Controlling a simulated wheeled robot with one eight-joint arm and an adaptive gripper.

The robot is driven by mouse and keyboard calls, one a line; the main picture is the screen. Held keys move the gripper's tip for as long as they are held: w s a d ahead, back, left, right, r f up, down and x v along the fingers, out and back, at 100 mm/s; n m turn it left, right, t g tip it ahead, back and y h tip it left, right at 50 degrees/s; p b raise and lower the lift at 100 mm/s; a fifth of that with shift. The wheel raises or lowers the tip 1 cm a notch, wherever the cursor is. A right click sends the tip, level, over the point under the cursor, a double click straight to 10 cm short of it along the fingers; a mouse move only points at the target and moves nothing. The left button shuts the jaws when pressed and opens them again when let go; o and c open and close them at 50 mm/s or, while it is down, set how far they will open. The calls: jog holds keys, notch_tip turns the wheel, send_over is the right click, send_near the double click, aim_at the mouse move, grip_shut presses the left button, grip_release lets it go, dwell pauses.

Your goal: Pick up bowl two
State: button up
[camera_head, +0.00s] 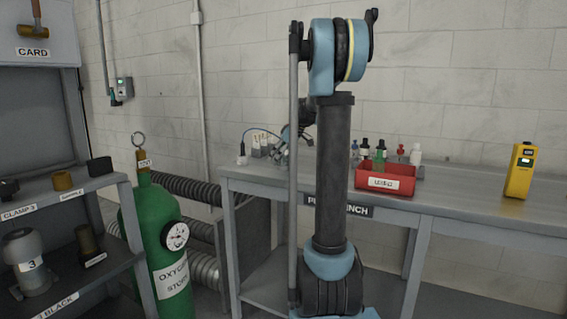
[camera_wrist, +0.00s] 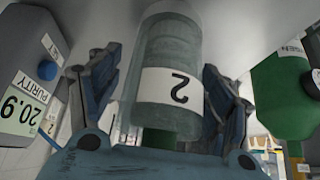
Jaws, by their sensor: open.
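Bowl two (camera_wrist: 168,60) is a translucent grey-green cylinder with a white label reading "2", upside down in the wrist view. My gripper (camera_wrist: 162,68) is open, with one blue-grey finger on each side of the bowl. A gap shows at the left finger; whether the right finger touches the bowl I cannot tell. The bowl's lower end in the picture is partly hidden by my gripper's body. In the head view my arm stands in front of the bench, and I cannot make out bowl two there.
A grey purity meter (camera_wrist: 22,85) reading 20.9 is left of the bowl, and a green body (camera_wrist: 283,95) is at right. The bench (camera_head: 470,205) holds a red tray (camera_head: 386,181) of bottles and a yellow meter (camera_head: 519,171). A green oxygen cylinder (camera_head: 165,240) stands beside the left shelves.

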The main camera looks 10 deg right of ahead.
jog(key=c, duration=1.3)
jog(key=shift+c, duration=0.2)
